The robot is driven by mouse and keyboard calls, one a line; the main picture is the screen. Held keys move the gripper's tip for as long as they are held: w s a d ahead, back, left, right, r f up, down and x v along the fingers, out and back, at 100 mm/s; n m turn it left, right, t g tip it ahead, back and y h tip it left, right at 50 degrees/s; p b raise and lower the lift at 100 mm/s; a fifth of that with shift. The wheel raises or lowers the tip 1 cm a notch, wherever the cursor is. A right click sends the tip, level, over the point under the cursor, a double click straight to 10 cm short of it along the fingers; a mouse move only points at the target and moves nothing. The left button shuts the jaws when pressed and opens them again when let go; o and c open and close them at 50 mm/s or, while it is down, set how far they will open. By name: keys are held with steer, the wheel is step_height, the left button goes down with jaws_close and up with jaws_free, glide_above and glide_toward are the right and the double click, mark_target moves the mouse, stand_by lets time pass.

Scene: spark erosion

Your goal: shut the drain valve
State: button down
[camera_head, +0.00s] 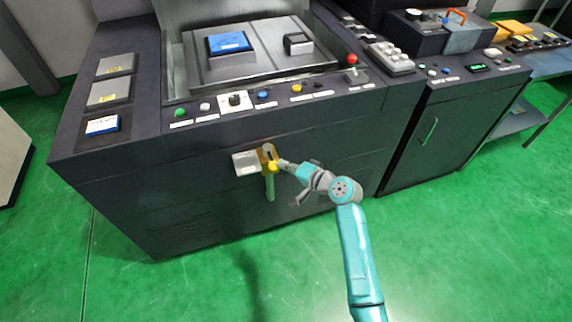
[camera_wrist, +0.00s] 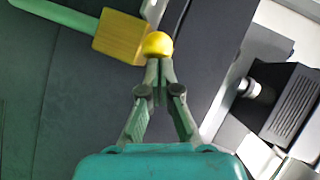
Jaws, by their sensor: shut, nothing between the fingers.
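The drain valve (camera_head: 268,155) sits on the dark front of the machine, with a yellow body, a short grey upper part and a green pipe (camera_head: 270,187) hanging below. In the wrist view the valve's yellow block (camera_wrist: 118,36) and round yellow knob (camera_wrist: 158,44) lie just beyond my fingertips, with the green pipe running off to the upper left. My gripper (camera_head: 284,164) is shut and empty, reaching in from the right. In the wrist view its closed fingertips (camera_wrist: 160,68) are at the knob's near edge; I cannot tell whether they touch it. The lever's exact position is unclear.
A pale label plate (camera_head: 246,163) is beside the valve. Above it runs a control panel with several coloured buttons, a black selector (camera_head: 235,99) and a red-topped switch (camera_head: 352,59). A dark cabinet (camera_head: 430,140) stands to the right. The green floor in front is clear.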

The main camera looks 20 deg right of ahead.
steer(key=shift+s+a, duration=0.1)
steer(key=shift+a, duration=0.15)
steer(key=shift+s+a+m+t+h, duration=0.15)
steer(key=shift+a+m+t+h, duration=0.45)
steer(key=shift+a+m+h, duration=0.6)
steer(key=shift+w+a+m+t+h, duration=0.1)
steer(key=shift+w+a+m+h, duration=0.2)
steer(key=shift+w+a, duration=1.05)
steer(key=shift+w+a+m+t+h, duration=0.2)
steer(key=shift+w+a+h, duration=0.45)
steer(key=shift+a, duration=1.35)
steer(key=shift+w+a+m+h, duration=0.15)
steer(key=shift+w+a+m, duration=0.15)
steer(key=shift+w+a, duration=1.25)
steer(key=shift+a, duration=0.15)
steer(key=shift+w+a, duration=0.1)
steer(key=shift+w, duration=0.2)
steer(key=shift+s, duration=0.1)
